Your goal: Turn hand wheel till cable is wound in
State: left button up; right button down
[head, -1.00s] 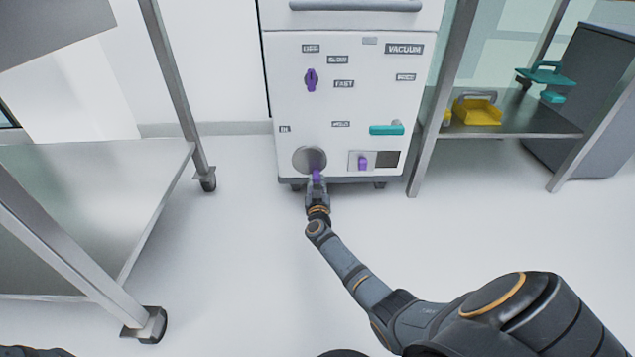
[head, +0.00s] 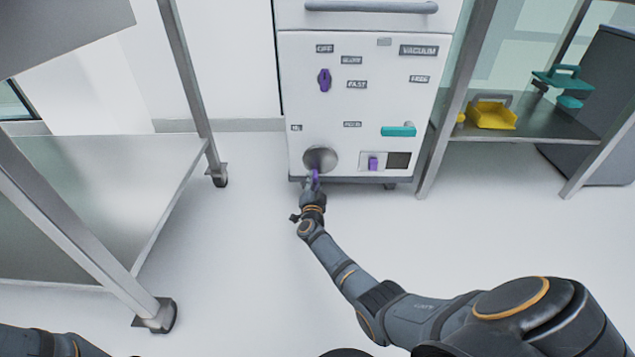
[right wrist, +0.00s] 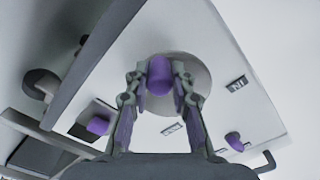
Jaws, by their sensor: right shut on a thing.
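The hand wheel (head: 320,159) is a round grey disc low on the white machine's front panel, with a purple handle (right wrist: 160,75). My right gripper (head: 315,182) is at the lower edge of the wheel, shut on the purple handle. In the right wrist view its two fingers (right wrist: 160,92) lie on either side of the handle, with the grey wheel (right wrist: 201,80) behind. The cable cannot be made out. Only a dark part of my left arm shows at the bottom left of the head view; its gripper is out of view.
The panel (head: 300,100) carries a purple knob (head: 325,80), a teal lever (head: 398,131) and a small purple switch (head: 373,163). A metal table (head: 100,190) stands left. Clear floor lies in front.

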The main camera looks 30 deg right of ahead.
aim_at(305, 163)
jog(key=m, duration=0.2)
jog(key=a+r+m, duration=0.1)
jog(key=w+m, duration=0.1)
jog(key=m, duration=0.1)
jog(key=shift+a+r+m, duration=0.3)
jog(key=shift+a+r, duration=0.1)
jog(key=m, duration=0.1)
jog(key=r+m, duration=0.1)
jog(key=m, duration=0.1)
jog(key=r+m+p, duration=0.1)
jog(key=m, duration=0.1)
jog(key=shift+w+a+r, duration=0.1)
jog(key=shift+w+a, duration=0.2)
jog(key=shift+a, duration=0.1)
jog(key=shift+m, duration=0.3)
jog(key=c, duration=1.1)
grip_release()
jog(key=shift+c, duration=0.2)
notch_tip(305, 163, up, 10)
